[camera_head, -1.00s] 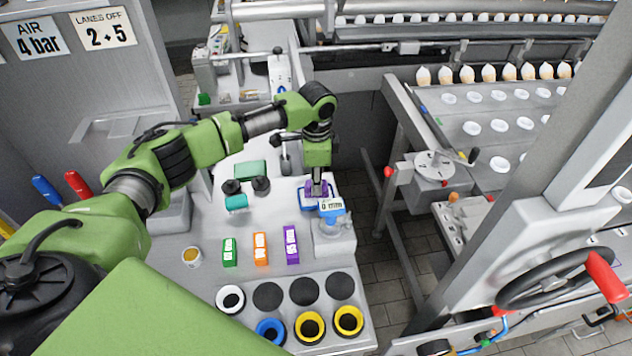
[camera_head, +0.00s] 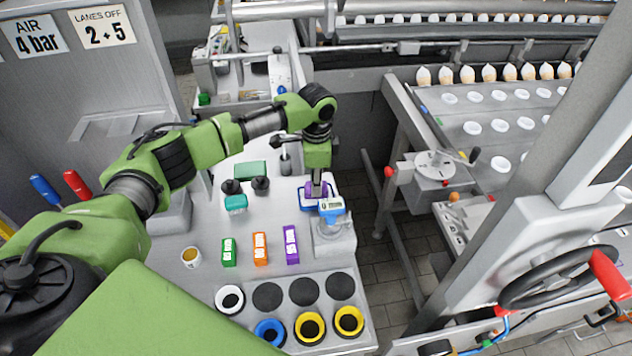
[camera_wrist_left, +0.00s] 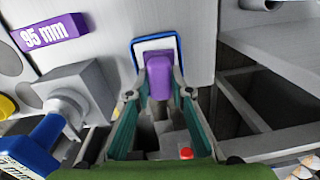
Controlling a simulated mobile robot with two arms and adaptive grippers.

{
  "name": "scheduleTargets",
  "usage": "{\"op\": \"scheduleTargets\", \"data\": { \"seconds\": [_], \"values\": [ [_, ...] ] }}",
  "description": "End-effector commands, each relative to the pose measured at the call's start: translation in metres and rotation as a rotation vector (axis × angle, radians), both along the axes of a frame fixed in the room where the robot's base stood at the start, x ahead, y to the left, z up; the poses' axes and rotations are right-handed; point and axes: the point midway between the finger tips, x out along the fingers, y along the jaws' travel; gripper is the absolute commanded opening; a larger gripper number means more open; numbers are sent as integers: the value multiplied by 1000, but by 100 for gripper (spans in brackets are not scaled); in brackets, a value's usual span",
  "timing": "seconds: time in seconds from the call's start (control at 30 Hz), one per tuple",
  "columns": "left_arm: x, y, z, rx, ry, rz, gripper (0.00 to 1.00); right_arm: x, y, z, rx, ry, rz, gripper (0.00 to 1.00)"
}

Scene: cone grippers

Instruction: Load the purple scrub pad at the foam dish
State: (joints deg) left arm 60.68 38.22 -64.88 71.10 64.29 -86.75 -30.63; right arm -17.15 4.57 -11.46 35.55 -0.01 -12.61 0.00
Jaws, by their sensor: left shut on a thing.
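The purple scrub pad (camera_head: 316,191) is held upright between the fingers of my left gripper (camera_head: 317,183). The foam dish (camera_head: 304,207), white with a blue rim, lies on the grey bench right under the pad. In the left wrist view the pad (camera_wrist_left: 158,84) is clamped between the fingertips (camera_wrist_left: 161,88), and its far end overlaps the dish (camera_wrist_left: 172,42). I cannot tell whether the pad touches the inside of the dish. My right gripper is not in view.
Purple (camera_head: 291,244), orange (camera_head: 260,248) and green (camera_head: 229,252) labelled blocks lie to the left. The bench's right edge is near the dish.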

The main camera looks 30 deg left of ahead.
Motion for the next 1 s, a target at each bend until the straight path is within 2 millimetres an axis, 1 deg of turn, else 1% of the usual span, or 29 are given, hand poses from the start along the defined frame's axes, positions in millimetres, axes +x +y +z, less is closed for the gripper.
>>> {"op": "scheduleTargets", "data": {
  "seconds": [0.6, 1.0],
  "values": [
    [0, 0, -8, -1, -1, 0, 0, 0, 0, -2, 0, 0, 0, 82],
    [0, 0, -7, -1, -1, 0, 0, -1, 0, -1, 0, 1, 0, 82]
  ]
}}
